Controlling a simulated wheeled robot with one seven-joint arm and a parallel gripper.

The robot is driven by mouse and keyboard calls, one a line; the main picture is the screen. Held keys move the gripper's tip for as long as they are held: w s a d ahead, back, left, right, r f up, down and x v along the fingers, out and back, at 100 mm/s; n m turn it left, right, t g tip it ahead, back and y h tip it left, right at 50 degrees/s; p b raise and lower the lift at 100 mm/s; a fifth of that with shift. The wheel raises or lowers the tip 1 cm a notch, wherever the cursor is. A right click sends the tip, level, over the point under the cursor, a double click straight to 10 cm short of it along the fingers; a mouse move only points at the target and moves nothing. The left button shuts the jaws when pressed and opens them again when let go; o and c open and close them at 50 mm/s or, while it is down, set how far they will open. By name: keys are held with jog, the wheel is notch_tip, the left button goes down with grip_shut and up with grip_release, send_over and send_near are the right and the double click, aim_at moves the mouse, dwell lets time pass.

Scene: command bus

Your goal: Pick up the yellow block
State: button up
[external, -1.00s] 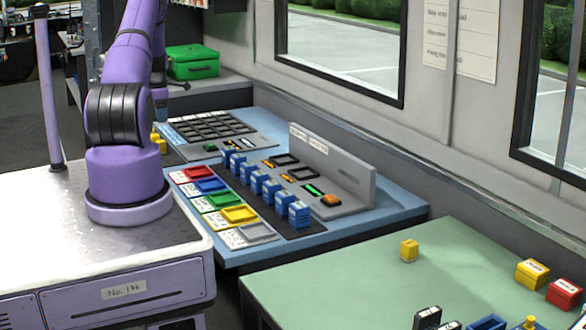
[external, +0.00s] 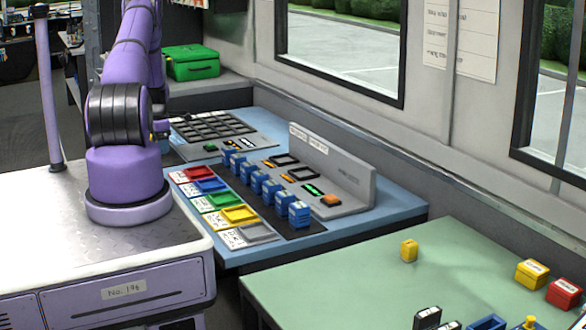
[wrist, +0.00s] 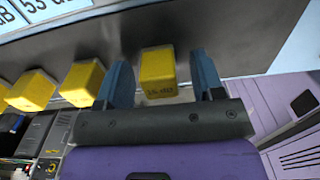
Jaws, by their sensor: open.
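A yellow block (wrist: 157,72) with small dark print on its near face sits between the two blue fingers of my gripper (wrist: 160,62) in the wrist view. The fingers are spread, with a gap on each side of the block. I cannot tell how far down they reach beside it. In the external view my arm hides the gripper and this row.
The blue table (external: 395,212) holds a console with coloured trays (external: 240,213) and several blue blocks (external: 272,193). A keypad panel (external: 215,130) lies behind them. The green table (external: 330,285) carries a yellow box (external: 531,274) and a red box (external: 565,293).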

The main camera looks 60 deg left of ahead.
jog(key=c, duration=1)
jog(key=shift+r, duration=0.4)
notch_tip(320, 180, up, 3)
jog(key=shift+s+d, duration=0.1)
jog(key=s+d+r, duration=0.1)
jog(key=s+d, duration=0.8)
jog(key=d, duration=0.3)
jog(key=shift+s+d, duration=0.2)
jog(key=shift+s, duration=0.2)
